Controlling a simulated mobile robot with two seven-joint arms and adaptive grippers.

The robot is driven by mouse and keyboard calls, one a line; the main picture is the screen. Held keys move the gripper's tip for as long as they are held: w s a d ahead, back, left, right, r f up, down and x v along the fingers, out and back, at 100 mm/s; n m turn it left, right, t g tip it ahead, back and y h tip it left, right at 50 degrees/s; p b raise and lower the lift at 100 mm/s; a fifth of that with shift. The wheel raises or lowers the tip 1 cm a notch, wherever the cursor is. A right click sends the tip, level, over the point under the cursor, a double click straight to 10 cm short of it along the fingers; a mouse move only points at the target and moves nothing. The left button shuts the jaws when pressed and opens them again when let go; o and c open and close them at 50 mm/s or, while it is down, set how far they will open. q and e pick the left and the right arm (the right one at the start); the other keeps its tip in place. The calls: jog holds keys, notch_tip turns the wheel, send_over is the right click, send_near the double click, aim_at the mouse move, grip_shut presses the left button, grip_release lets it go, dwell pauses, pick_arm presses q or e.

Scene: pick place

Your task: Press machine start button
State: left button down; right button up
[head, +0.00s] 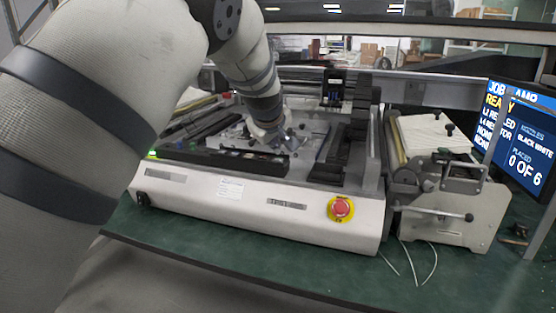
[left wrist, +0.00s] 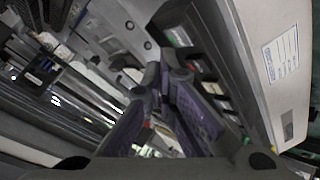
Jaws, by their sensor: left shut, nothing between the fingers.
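The machine (head: 250,205) is a white-fronted pick-and-place unit on a green bench. A red mushroom button on a yellow disc (head: 340,208) sits at the right of its front panel. A small green light (head: 152,154) glows at the panel's left top corner; I cannot tell whether it is the start button. My left gripper (head: 284,143) is over the machine bed, behind the dark front strip, far from the green light. In the left wrist view its fingers (left wrist: 165,78) are shut and empty, beside the dark strip (left wrist: 195,60). My right gripper is not in view.
A screen (head: 520,140) at the right reads "0 OF 6". A side unit with levers (head: 450,200) stands right of the machine, with loose white cables (head: 410,262) below. A gantry rail and black head (head: 333,90) cross behind the gripper. Bench front is mostly clear.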

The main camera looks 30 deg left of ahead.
pick_arm(q)
jog(key=shift+f, duration=0.1)
jog(key=shift+f, duration=0.35)
jog(key=shift+f, duration=0.45)
dwell(0.7)
jog(key=shift+r, duration=0.9)
